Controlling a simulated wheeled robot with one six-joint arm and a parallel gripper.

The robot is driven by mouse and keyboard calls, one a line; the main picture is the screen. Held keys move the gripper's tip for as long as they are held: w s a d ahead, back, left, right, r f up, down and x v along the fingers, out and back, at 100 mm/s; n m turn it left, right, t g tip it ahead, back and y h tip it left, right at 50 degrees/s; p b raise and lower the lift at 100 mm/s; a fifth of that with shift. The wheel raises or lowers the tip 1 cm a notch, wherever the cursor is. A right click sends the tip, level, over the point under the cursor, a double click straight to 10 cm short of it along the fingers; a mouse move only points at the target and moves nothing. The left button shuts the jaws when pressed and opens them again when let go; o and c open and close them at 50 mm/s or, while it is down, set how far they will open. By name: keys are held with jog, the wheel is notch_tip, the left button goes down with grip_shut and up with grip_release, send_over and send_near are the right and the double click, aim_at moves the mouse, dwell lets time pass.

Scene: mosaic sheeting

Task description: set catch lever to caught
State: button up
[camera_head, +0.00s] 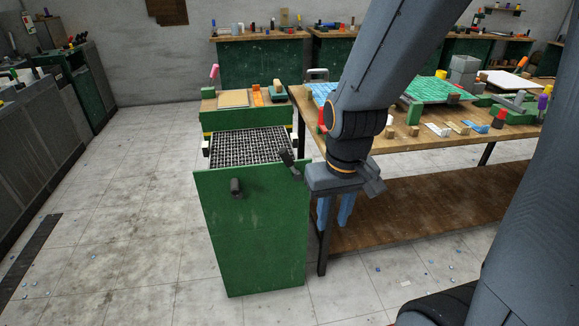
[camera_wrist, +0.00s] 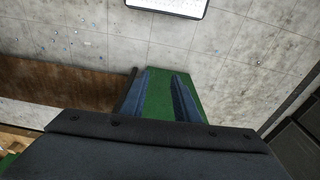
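A green machine cabinet (camera_head: 250,240) with a black grid bed (camera_head: 250,146) stands left of the workbench. A dark lever (camera_head: 290,163) sticks up at the right of its front panel's top edge. A dark knob or handle (camera_head: 236,187) sits on the front panel. A pink-handled lever (camera_head: 214,73) stands at the back left. I cannot tell which one is the catch lever. My gripper (camera_head: 335,212) points down, open and empty, just right of the cabinet. In the wrist view my gripper (camera_wrist: 162,84) shows spread fingers with green surface (camera_wrist: 160,95) beyond.
A wooden workbench (camera_head: 430,145) with blocks, green sheeting and tools stands to the right, with a low wooden shelf (camera_head: 410,215) beneath. Grey machines (camera_head: 40,120) stand at far left. The tiled floor (camera_head: 120,200) left of the cabinet is mostly clear.

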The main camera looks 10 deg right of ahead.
jog(key=w+f+n, duration=0.1)
jog(key=w, duration=0.1)
jog(key=w+d+f+n+t+b, duration=0.1)
jog(key=w, duration=0.1)
jog(key=w+d+f+n+t+b, duration=0.1)
jog(key=w, duration=0.1)
jog(key=shift+d+f+n, duration=0.15)
jog(key=shift+f+n, duration=0.1)
jog(key=shift+n, duration=0.15)
grip_shut()
jog(key=w+f+n+t+y+b, duration=0.1)
jog(key=w+f+n+t+b, duration=0.2)
jog(key=w+n, duration=0.4)
jog(key=w+f+n+t+y+b, duration=0.1)
jog(key=w+f+n+t+b, duration=0.2)
jog(key=w+n, duration=0.4)
jog(key=w+a+n+t+y+b, duration=0.4)
jog(key=n+y, duration=0.1)
jog(key=n, duration=0.5)
jog(key=shift+w+a+r+y, duration=0.15)
jog(key=shift+a+r+y, duration=0.2)
jog(key=shift+r, duration=0.1)
